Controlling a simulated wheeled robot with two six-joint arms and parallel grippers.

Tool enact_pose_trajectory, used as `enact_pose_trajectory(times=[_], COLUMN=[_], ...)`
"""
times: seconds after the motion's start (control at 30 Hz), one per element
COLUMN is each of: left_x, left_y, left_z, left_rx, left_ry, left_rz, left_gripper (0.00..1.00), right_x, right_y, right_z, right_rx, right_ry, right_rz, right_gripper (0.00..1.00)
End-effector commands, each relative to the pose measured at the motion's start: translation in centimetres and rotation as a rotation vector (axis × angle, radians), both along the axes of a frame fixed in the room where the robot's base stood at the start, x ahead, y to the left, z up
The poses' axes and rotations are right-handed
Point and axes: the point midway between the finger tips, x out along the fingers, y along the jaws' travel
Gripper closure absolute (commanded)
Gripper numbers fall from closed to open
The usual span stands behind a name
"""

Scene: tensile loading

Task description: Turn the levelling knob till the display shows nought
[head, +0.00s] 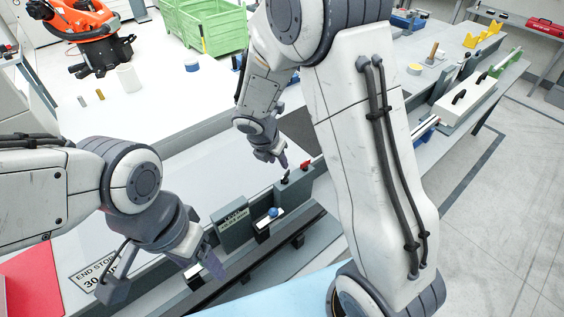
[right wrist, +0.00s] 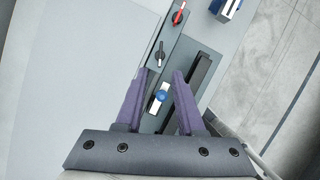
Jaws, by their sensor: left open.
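The levelling knob (head: 273,212) is a small blue knob on a white plate, on the grey machine beside the rail. In the right wrist view the blue knob (right wrist: 161,96) appears between my right fingers (right wrist: 160,72), which are open. In the head view my right gripper (head: 277,160) is above and beyond the knob, apart from it. The display (head: 232,219) is a small dark panel left of the knob; its lettering is too small to read surely. My left gripper (head: 166,286) is open and empty, left of the display.
A black switch (head: 285,178) and a red switch (head: 306,166) stand right of the knob. An end stop label (head: 97,275) and a red surface (head: 30,285) lie at left. An orange robot arm (head: 82,30) and green crate (head: 210,28) stand at the back.

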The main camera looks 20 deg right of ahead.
Motion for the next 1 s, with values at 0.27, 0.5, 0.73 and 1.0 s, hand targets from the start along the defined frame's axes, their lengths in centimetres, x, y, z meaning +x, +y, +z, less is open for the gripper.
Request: enact_pose_trajectory(times=[0.27, 0.5, 0.73, 1.0], left_x=[0.0, 0.0, 0.0, 0.0], left_y=[0.0, 0.0, 0.0, 0.0], left_z=[-0.9, -1.5, -1.7, -1.7], left_rx=[0.0, 0.0, 0.0, 0.0], left_ry=[0.0, 0.0, 0.0, 0.0], left_rz=[0.001, 0.003, 0.003, 0.003], left_gripper=[0.28, 0.28, 0.28, 0.28], right_x=[1.0, 2.0, 2.4, 2.4], right_y=[-1.5, -2.4, -2.7, -2.7], right_z=[-4.8, -8.2, -9.3, -9.2], right_rx=[0.0, 0.002, 0.002, 0.002], right_ry=[0.006, 0.003, 0.0, -0.001], right_rz=[-0.004, -0.003, -0.001, -0.001], right_gripper=[0.62, 0.62, 0.62, 0.78])
